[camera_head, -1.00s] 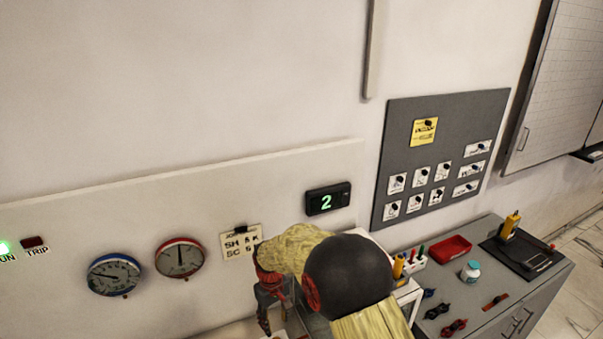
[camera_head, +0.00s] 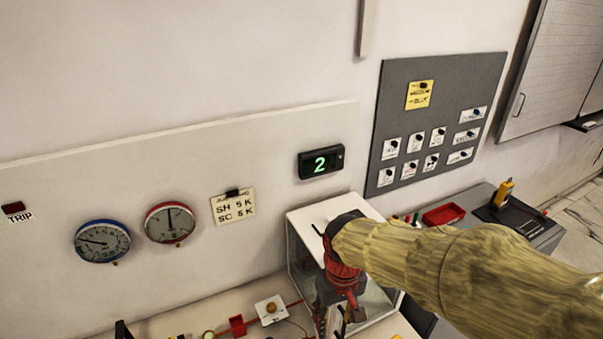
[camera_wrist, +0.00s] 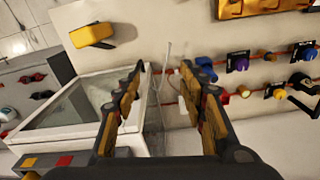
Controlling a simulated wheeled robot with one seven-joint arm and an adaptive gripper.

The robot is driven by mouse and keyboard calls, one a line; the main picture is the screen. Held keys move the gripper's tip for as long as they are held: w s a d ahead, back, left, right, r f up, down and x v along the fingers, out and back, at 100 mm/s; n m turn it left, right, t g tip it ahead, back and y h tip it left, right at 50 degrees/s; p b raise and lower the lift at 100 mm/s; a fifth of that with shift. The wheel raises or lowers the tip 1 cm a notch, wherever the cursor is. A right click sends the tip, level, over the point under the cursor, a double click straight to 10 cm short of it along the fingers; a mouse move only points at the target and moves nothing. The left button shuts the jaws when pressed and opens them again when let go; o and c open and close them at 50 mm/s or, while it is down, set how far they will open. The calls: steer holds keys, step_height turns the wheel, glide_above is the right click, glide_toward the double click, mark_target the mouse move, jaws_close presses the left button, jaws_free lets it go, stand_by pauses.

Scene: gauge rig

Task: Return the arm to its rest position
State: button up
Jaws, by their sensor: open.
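My gripper (camera_wrist: 165,95) is open and empty in the wrist view, its two fingers spread apart with the bench surface showing between them. In the head view my gripper (camera_head: 335,308) points down in front of a clear-sided box with a white top (camera_head: 318,212). My arm reaches in from the right and hides part of that box and the counter behind it. In the wrist view the box (camera_wrist: 75,115) lies left of and partly behind the left finger; I cannot tell whether they touch.
Two round gauges (camera_head: 102,241) and a display reading 2 (camera_head: 321,162) are on the wall. A grey tag board (camera_head: 440,120) hangs at right. A red tray (camera_head: 443,215) is on the counter. Several valves and knobs (camera_wrist: 238,62) line the bench near my gripper.

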steer(key=s+d+r+m+t+b, duration=0.3)
steer(key=s+d+b, duration=0.4)
steer(key=s+d, duration=0.4)
steer(key=shift+s+d+r+m+t+b, duration=0.2)
steer(key=shift+s+r+m+t+b, duration=0.15)
steer(key=shift+r+t, duration=0.6)
steer(key=shift+f, duration=0.15)
stand_by(3.2)
